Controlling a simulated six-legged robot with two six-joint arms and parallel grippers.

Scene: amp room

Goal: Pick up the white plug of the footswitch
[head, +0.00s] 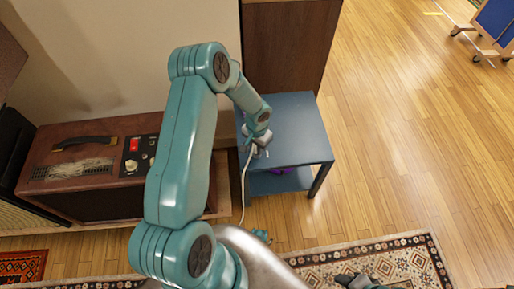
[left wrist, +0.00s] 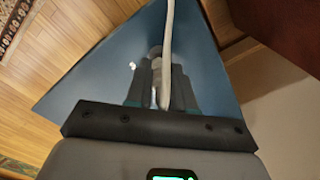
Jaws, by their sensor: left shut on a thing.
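My left gripper (head: 258,149) is over the near left part of the blue table and is shut on the white plug of the footswitch. In the left wrist view the two dark fingers (left wrist: 160,75) are close together, and they hide most of the plug. A white cable (left wrist: 168,35) runs from between the fingers to the top of the picture. In the head view the cable (head: 243,182) hangs down past the table's left edge. I cannot make out the footswitch itself. My right gripper is not clearly seen.
The blue table (head: 296,125) has a lower shelf with a purple thing (head: 283,171) on it. A brown amplifier (head: 100,146) stands at the left. A small white spot (left wrist: 132,66) shows on the tabletop.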

